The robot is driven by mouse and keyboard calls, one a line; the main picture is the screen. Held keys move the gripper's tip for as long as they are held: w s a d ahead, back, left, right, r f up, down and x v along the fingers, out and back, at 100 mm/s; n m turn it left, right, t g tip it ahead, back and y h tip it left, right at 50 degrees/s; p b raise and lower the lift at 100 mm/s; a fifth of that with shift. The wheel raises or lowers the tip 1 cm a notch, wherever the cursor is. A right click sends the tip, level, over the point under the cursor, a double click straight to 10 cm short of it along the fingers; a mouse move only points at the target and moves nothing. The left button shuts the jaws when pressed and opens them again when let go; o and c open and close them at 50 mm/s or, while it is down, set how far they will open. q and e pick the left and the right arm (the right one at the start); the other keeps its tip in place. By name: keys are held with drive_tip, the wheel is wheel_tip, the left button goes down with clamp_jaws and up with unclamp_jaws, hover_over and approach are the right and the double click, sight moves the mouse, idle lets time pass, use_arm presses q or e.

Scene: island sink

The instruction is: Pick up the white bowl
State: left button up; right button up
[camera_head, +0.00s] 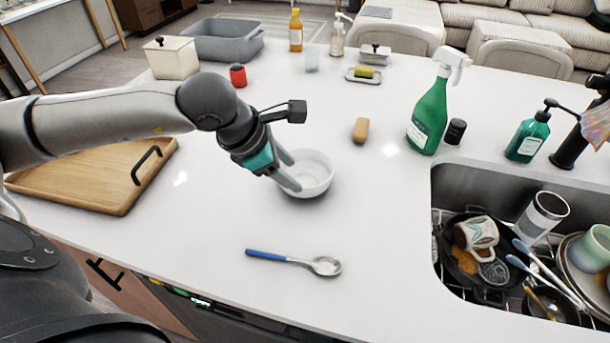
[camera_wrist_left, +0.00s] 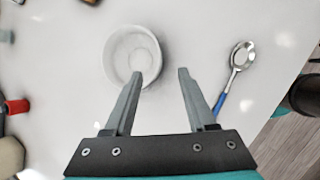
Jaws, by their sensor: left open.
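The white bowl (camera_head: 315,174) stands upright and looks empty on the white countertop, near the middle of the head view. My left gripper (camera_head: 291,172) is at the bowl's left side, its fingers partly covering the near-left rim. In the left wrist view the bowl (camera_wrist_left: 122,52) is ahead of the left finger, and that fingertip overlaps its rim. I cannot tell whether a fingertip touches the bowl. My right gripper is not in view.
A spoon with a blue handle (camera_head: 270,256) lies in front of the bowl. A green spray bottle (camera_head: 429,115) and a sink (camera_head: 445,180) full of dishes are at right. Counter between bowl and sink is clear.

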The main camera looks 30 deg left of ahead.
sight(308, 187)
use_arm(q)
drive_tip(key=x, duration=1)
drive_tip(key=shift+w+a+f, duration=0.1)
drive_tip(key=shift+w+a, duration=0.05)
drive_tip(key=shift+a, duration=0.1)
clamp_jaws()
idle(1.2)
